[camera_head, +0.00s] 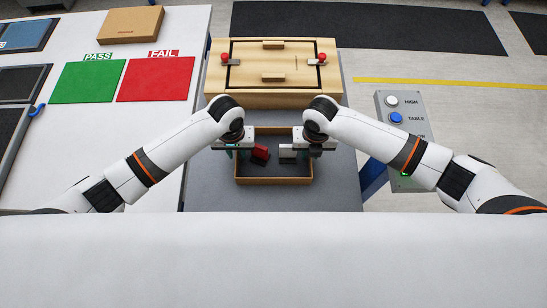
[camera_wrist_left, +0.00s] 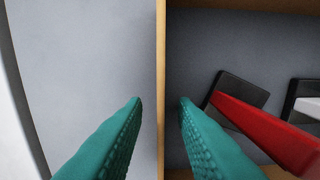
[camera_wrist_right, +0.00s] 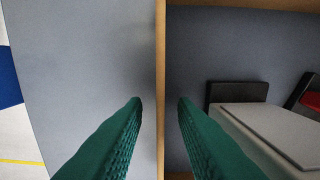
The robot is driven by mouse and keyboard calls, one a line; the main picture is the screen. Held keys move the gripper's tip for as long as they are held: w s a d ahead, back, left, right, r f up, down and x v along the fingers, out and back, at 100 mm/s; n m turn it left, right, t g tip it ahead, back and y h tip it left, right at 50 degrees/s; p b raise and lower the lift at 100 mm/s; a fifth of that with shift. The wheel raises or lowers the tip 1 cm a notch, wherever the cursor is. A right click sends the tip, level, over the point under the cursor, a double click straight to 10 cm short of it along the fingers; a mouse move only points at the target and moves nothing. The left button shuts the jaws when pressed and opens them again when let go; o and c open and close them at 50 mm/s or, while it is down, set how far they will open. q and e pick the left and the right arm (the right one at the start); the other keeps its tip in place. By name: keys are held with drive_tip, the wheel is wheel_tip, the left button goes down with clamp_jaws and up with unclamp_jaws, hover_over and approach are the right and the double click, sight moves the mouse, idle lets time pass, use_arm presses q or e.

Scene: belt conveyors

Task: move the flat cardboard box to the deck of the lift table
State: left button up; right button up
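A shallow, open-topped cardboard box (camera_head: 273,181) lies on the grey table deck (camera_head: 338,185) in front of me. A red-handled thing (camera_head: 260,153) and a grey-white thing (camera_head: 287,153) lie inside it. My left gripper (camera_head: 237,152) is open, with one finger on each side of the box's left wall (camera_wrist_left: 161,60). My right gripper (camera_head: 313,152) is open in the same way around the right wall (camera_wrist_right: 161,60). Gaps show between fingers and walls. A closed flat brown box (camera_head: 128,21) lies at the back of the white table.
A wooden fixture (camera_head: 272,90) with two red knobs stands just behind the open box. Green PASS (camera_head: 87,82) and red FAIL (camera_head: 156,79) mats lie on the white table (camera_head: 215,15) at left. A button panel (camera_head: 400,115) stands at right.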

drive_tip(key=shift+r, duration=0.2)
use_arm(q)
wheel_tip(320, 180, up, 12)
drive_tip(key=shift+f, duration=0.2)
use_arm(e)
wheel_tip(320, 180, up, 12)
drive_tip(key=shift+f, duration=0.2)
idle(0.5)
